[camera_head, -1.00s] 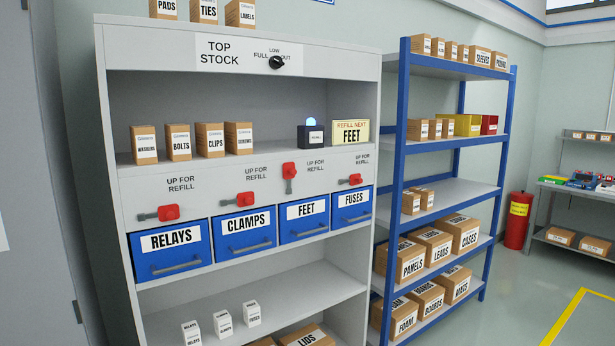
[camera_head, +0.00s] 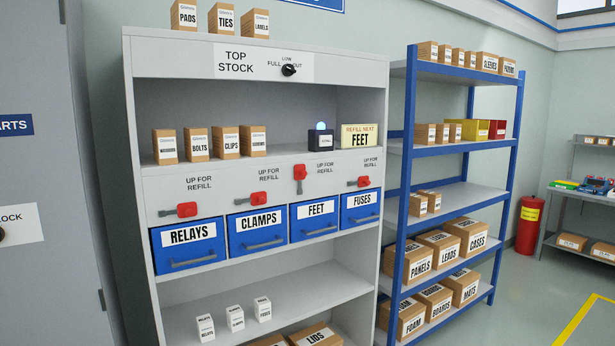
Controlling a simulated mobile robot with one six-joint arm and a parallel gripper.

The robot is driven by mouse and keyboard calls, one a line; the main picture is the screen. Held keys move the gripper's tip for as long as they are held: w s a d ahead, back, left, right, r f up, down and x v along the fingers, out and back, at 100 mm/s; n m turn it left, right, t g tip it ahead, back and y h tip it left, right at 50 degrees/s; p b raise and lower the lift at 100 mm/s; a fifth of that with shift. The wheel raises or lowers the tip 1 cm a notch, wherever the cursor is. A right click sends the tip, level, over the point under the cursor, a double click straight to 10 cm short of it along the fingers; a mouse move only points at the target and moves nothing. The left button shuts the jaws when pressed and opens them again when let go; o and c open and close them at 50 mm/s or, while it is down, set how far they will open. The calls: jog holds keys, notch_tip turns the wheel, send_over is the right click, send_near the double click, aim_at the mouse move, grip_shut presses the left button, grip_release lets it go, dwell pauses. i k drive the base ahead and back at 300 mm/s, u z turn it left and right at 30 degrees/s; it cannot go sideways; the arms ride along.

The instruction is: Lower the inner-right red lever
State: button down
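Several red levers sit in a row on the grey shelf unit, above the blue bins. The inner-right red lever (camera_head: 299,174) is above the FEET bin (camera_head: 314,219) and points upright. Labels reading UP FOR REFILL (camera_head: 325,167) are beside the levers. My gripper is not in view.
A REFILL NEXT FEET sign (camera_head: 361,135) and a dark box with a lit blue dome (camera_head: 320,139) stand on the shelf above. A black TOP STOCK knob (camera_head: 288,70) is higher. A blue rack (camera_head: 410,170) with boxes stands to the right. Nothing blocks the levers.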

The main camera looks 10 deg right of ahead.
aim_at(301, 172)
jog(key=u, duration=0.1)
jog(key=i, duration=0.6)
jog(key=z, duration=0.1)
jog(key=k, duration=0.2)
jog(key=u, duration=2.85)
